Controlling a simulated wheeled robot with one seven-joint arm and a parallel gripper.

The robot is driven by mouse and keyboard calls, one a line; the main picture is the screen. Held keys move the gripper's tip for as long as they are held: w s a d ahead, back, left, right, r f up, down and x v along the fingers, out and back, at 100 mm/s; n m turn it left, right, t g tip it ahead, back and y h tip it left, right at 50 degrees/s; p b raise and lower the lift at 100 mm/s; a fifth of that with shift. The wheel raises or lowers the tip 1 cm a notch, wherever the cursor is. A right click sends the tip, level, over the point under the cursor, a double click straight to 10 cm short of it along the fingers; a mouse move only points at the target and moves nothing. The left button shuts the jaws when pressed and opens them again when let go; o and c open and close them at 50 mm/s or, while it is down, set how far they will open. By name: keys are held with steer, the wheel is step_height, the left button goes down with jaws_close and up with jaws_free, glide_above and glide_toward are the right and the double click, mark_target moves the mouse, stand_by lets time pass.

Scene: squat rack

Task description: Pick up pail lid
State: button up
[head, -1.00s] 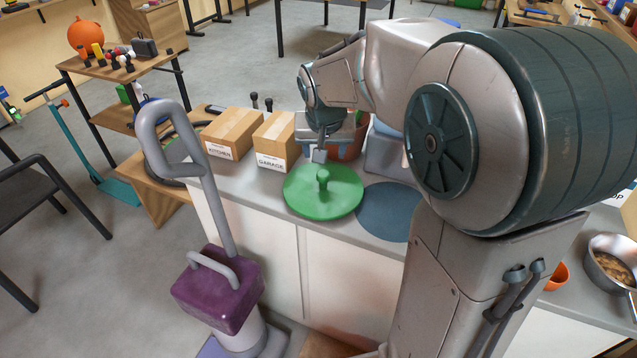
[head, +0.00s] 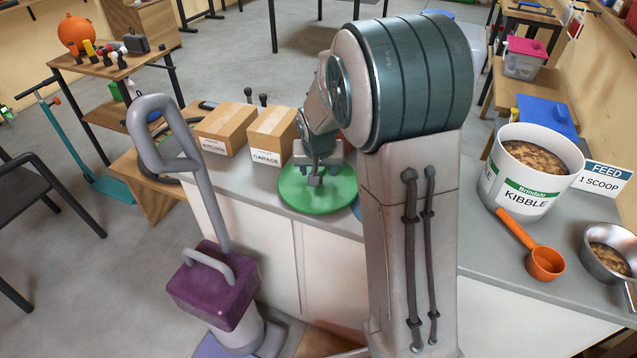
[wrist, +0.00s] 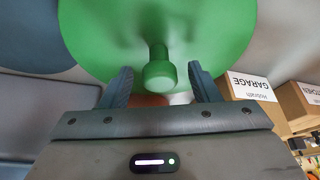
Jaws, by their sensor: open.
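The pail lid (head: 318,194) is a round green disc with a knob on top, lying on the grey counter. In the wrist view the lid (wrist: 205,28) fills the upper middle, and its green knob (wrist: 159,72) stands between my two fingers. My gripper (wrist: 160,85) is open, with one finger on each side of the knob and gaps visible on both sides. In the head view my gripper (head: 315,178) is over the middle of the lid and hides most of the knob.
Cardboard boxes marked KITCHEN (head: 228,128) and GARAGE (head: 272,135) stand behind the lid on the left. A kibble pail (head: 524,180), an orange scoop (head: 543,262) and a metal pan (head: 607,253) are on the counter at right. A purple-weighted stand (head: 215,285) is in front at left.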

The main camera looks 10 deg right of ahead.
steer(key=shift+w+f, duration=0.15)
steer(key=shift+f, duration=0.3)
steer(key=c, duration=1.1)
steer(key=shift+r, duration=0.1)
